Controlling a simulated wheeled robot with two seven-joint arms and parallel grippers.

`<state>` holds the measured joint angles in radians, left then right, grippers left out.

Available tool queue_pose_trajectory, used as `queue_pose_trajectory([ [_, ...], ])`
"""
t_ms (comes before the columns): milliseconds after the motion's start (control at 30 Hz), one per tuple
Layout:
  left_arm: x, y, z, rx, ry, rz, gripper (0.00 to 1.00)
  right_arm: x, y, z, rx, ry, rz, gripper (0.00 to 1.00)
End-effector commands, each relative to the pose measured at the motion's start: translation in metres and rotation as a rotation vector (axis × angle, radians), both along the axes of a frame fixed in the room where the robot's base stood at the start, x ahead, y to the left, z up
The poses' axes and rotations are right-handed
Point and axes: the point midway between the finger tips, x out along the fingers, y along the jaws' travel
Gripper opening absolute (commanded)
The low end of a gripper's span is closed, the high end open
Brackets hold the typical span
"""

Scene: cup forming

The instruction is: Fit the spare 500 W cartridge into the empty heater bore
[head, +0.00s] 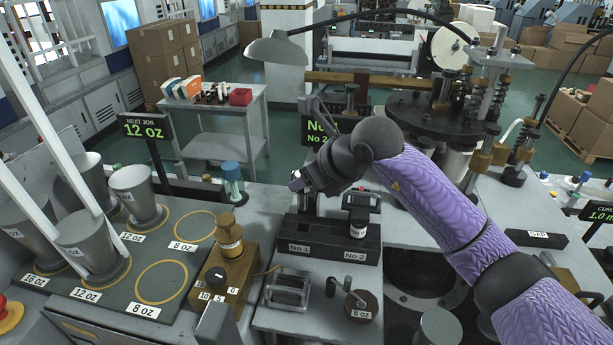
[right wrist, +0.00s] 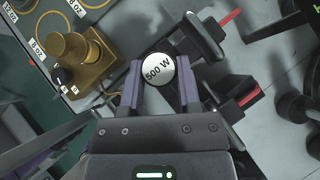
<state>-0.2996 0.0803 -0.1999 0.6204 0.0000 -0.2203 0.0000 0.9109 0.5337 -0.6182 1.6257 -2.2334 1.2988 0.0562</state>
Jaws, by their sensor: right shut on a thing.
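My right gripper (head: 297,184) reaches in over the No 1 side of the dark heater block (head: 312,232). In the right wrist view its purple-grey fingers (right wrist: 160,78) are shut on the cartridge, whose round white end reads 500 W (right wrist: 158,70). The cartridge's lower part is hidden below that end, so I cannot tell how far it is in the No 1 bore. Another cartridge (head: 358,226) with a white label stands at No 2. My left gripper is not in view.
Metal cups (head: 137,195) stand on a marked mat farther left. A metal frame (head: 287,291) and an 8 oz piece (head: 361,306) lie in front. A dark round machine (head: 437,112) stands behind my arm.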

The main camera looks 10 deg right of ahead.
Motion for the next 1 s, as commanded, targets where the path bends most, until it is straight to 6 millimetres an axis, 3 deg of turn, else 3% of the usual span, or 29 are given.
queue_pose_trajectory([
  [100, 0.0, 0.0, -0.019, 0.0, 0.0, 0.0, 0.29, 0.0, 0.0, -0.021, 0.001, 0.0, -0.001, 0.0],
  [300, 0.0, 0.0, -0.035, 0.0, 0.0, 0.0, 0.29, 0.0, 0.0, -0.04, 0.002, 0.0, 0.0, 0.0],
  [1000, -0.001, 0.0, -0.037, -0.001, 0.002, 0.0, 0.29, 0.0, 0.0, -0.039, 0.002, 0.0, 0.0, 0.0],
])
